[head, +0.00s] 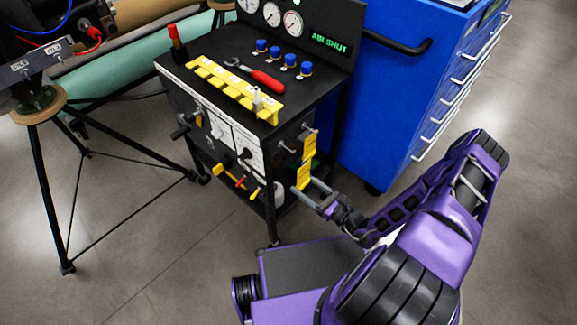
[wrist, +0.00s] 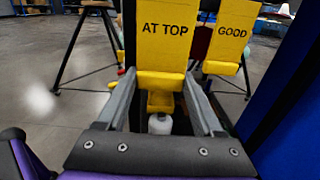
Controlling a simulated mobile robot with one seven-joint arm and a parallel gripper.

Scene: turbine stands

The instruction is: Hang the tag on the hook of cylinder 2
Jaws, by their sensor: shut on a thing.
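My gripper (head: 305,186) is at the right side of the black cart. In the wrist view its two fingers (wrist: 160,82) are closed on the lower part of a yellow tag (wrist: 165,35) with the words "AT TOP". This tag also shows in the head view (head: 303,176), upright in front of the cart's side. A second yellow tag (wrist: 231,40) reading "GOOD" is to its right in the wrist view. Hooks (head: 308,127) stick out of the cart's side near the yellow pieces. I cannot tell which hook belongs to cylinder 2, or whether the held tag touches one.
The black cart (head: 210,48) carries gauges, blue knobs, a yellow rack (head: 235,87) and a red-handled tool (head: 268,80). A blue drawer cabinet (head: 395,85) stands close on the right. A black tripod stand (head: 50,190) is at left.

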